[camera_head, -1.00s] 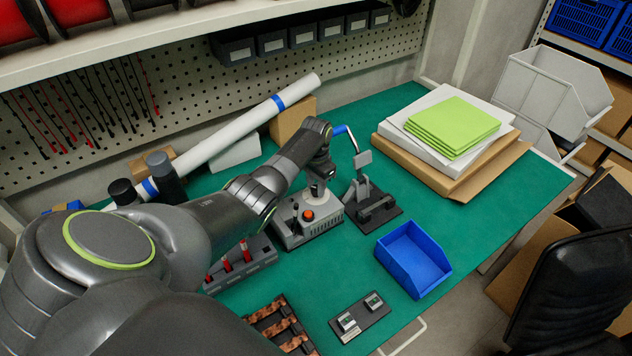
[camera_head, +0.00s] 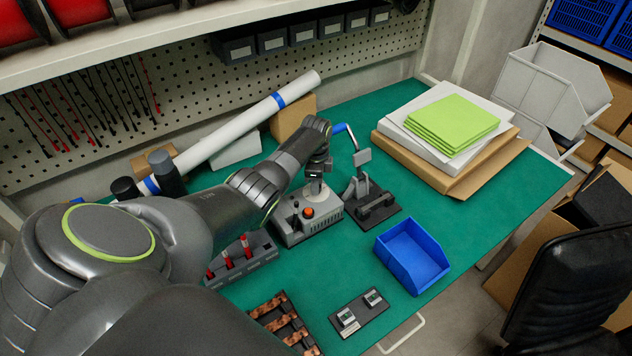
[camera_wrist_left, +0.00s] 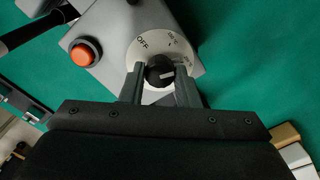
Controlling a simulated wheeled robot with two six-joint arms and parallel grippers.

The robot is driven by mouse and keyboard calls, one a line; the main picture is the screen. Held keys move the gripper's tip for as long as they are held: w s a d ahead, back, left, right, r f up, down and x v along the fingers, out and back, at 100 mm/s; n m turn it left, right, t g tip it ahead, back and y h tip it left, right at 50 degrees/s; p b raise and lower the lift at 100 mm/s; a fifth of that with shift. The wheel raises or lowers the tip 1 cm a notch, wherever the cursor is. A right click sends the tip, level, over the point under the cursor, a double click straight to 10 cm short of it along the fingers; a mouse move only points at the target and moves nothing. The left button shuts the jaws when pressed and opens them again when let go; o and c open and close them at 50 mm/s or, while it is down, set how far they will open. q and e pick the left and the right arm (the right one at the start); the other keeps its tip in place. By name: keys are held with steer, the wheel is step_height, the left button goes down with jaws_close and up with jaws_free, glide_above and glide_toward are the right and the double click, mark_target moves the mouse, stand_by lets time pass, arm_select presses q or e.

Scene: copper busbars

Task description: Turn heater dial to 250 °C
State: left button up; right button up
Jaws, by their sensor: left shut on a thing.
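The heater (camera_head: 311,221) is a grey box on the green mat, with an orange button (camera_head: 308,211) on top. Its dial is a black knob (camera_wrist_left: 159,72) with a pale pointer line, on a white round scale (camera_wrist_left: 147,46) marked OFF and other print too small to read surely. My left gripper (camera_wrist_left: 160,78) is shut on the dial knob, one finger on each side, seen from above in the left wrist view. In the head view my left gripper (camera_head: 316,185) comes down onto the heater's back part, and the knob is hidden there. My right gripper is not in view.
A black lever press (camera_head: 372,207) with a blue handle stands right of the heater. A blue bin (camera_head: 412,256), a holder with red-handled tools (camera_head: 240,258), and a rack of copper bars (camera_head: 282,322) lie in front. Boxes with green sheets (camera_head: 453,124) sit at the back right.

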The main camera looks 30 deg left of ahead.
arm_select(q)
steer(key=shift+w+r+m, duration=0.1)
steer(key=shift+m, duration=0.9)
steer(key=o, duration=1)
steer(key=shift+r, duration=0.55)
step_height(320, 180, up, 16)
steer(key=shift+r+b, duration=0.1)
steer(key=shift+b, duration=0.55)
